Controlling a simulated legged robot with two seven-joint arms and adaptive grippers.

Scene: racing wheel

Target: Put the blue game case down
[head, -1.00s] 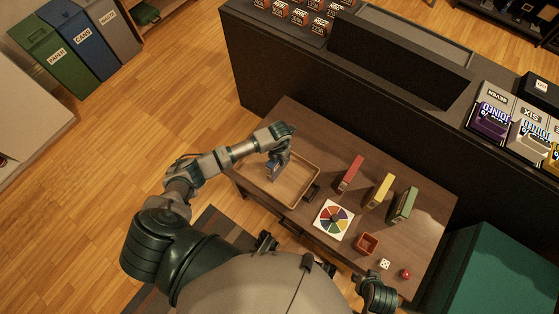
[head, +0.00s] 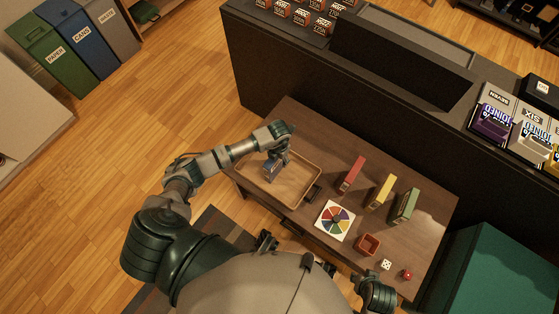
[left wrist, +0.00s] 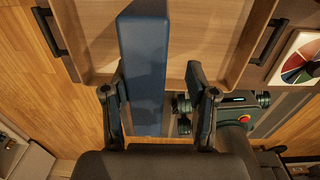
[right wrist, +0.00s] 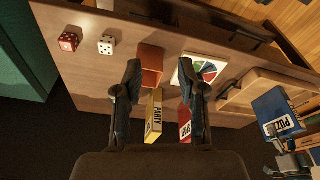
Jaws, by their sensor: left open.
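The blue game case (head: 271,169) stands upright on its edge in the wooden tray (head: 245,180) on the table. It shows as a tall blue block in the left wrist view (left wrist: 144,60) and with a white label reading PUZZLE in the right wrist view (right wrist: 279,112). My left gripper (head: 282,160) is open at the case; in the left wrist view its fingers (left wrist: 157,80) are spread either side, the left finger close to the case and a gap at the right. My right gripper (right wrist: 159,75) is open and empty near the table's front right.
Red (head: 351,174), yellow (head: 380,191) and green (head: 404,206) cases stand right of the tray. A colour spinner (head: 334,220), small red box (head: 368,244), white die (head: 386,264) and red die (head: 406,275) lie nearer. A dark counter (head: 300,110) borders the table's far side.

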